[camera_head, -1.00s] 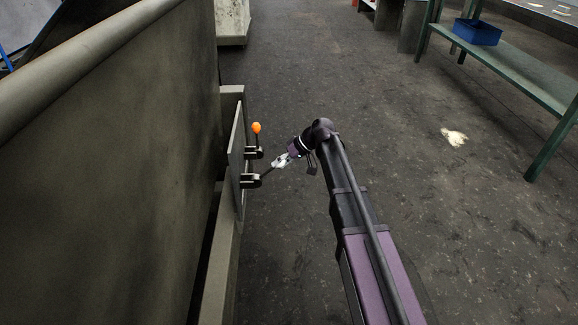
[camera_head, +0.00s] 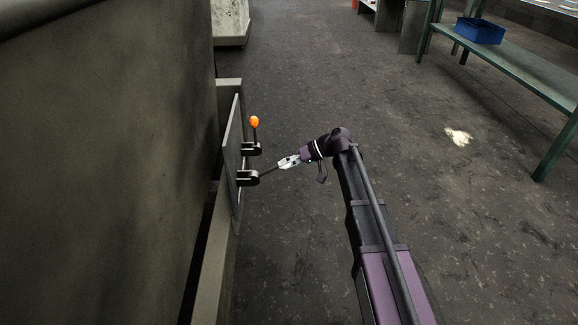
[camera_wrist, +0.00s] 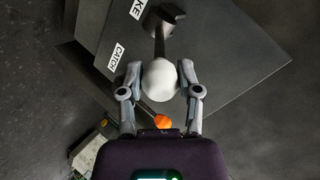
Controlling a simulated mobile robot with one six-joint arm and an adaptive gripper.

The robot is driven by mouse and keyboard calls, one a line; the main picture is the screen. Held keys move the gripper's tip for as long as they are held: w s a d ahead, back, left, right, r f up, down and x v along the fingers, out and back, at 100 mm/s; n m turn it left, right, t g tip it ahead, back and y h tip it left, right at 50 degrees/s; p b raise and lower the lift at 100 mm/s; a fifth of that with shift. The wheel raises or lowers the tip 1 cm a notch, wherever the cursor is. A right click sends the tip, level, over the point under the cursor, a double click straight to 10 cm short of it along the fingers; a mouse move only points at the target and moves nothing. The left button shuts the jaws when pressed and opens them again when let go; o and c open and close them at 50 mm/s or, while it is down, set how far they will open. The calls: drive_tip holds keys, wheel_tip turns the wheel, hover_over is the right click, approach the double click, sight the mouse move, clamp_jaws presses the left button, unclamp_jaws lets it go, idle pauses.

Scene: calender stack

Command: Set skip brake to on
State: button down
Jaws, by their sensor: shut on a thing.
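The brake lever is a dark rod with a pale round knob (camera_wrist: 160,80). It runs from a dark bracket (camera_head: 247,178) on the panel and sticks out to the right, slightly raised, in the head view. In the wrist view a partly hidden label ending in "KE" (camera_wrist: 138,8) is beside its bracket. My gripper (camera_head: 283,164) is shut on the knob, with a finger on each side of it in the wrist view.
A second lever with an orange knob (camera_head: 254,121) stands upright just beyond; a "CATCH" label (camera_wrist: 116,56) shows nearby. The grey panel (camera_head: 233,150) and big machine wall (camera_head: 100,170) are at left. Open floor lies right, then a green bench (camera_head: 510,75) with a blue bin (camera_head: 479,31).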

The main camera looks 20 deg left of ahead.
drive_tip(key=shift+w+d+f, duration=0.1)
drive_tip(key=shift+w, duration=0.3)
drive_tip(key=shift+c, duration=1.5)
unclamp_jaws()
drive_tip(key=shift+s, duration=0.15)
drive_tip(key=shift+s, duration=0.15)
drive_tip(key=s+d+r+m+t+h+p, duration=0.15)
drive_tip(key=s+d+m+h+p, duration=0.35)
drive_tip(key=d, duration=0.8)
drive_tip(key=s+d+r+m+t+h+p, duration=0.1)
drive_tip(key=s+d+r+m+h+p, duration=0.3)
drive_tip(key=d, duration=1)
drive_tip(key=s+d+m+t+h+p, duration=0.1)
drive_tip(key=s+d+m+h+p, duration=0.15)
drive_tip(key=s+d+p, duration=0.75)
wheel_tip(320, 180, up, 37)
drive_tip(key=w+d+n+p, duration=0.1)
drive_tip(key=w+d+p, duration=0.1)
drive_tip(key=p, duration=3.1)
drive_tip(key=shift+d, duration=0.2)
